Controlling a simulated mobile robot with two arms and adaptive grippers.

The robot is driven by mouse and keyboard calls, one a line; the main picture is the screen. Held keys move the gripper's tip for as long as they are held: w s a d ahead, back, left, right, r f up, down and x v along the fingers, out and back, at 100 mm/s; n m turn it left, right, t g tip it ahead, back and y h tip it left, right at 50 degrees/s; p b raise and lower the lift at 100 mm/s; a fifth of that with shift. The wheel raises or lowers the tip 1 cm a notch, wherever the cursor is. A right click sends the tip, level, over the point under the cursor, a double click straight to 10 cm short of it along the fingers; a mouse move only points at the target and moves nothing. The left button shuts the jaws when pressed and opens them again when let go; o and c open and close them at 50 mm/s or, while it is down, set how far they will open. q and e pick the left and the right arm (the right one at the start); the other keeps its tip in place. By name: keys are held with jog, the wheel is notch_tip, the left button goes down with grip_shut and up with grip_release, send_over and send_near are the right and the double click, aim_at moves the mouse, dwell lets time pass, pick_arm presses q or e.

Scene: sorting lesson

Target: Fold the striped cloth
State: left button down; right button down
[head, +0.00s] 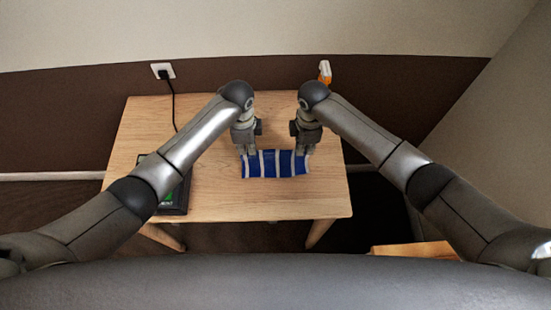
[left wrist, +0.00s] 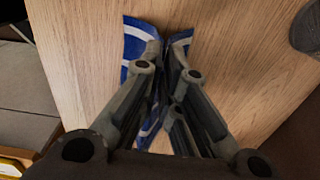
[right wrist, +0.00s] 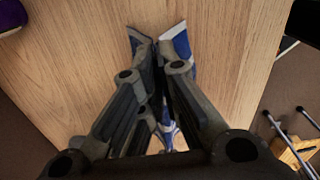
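The fingers hide part of the cloth.
The wooden table (head: 215,200) is bare around the cloth. A dark device (head: 178,203) with a green part sits at the left, partly behind my left arm. A wall socket (head: 163,70) has a black cable. A small orange and white object (head: 325,72) shows at the back.

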notch_tip(320, 180, up, 7)
jog(key=p, duration=0.6)
jog(key=shift+w+a+f, duration=0.1)
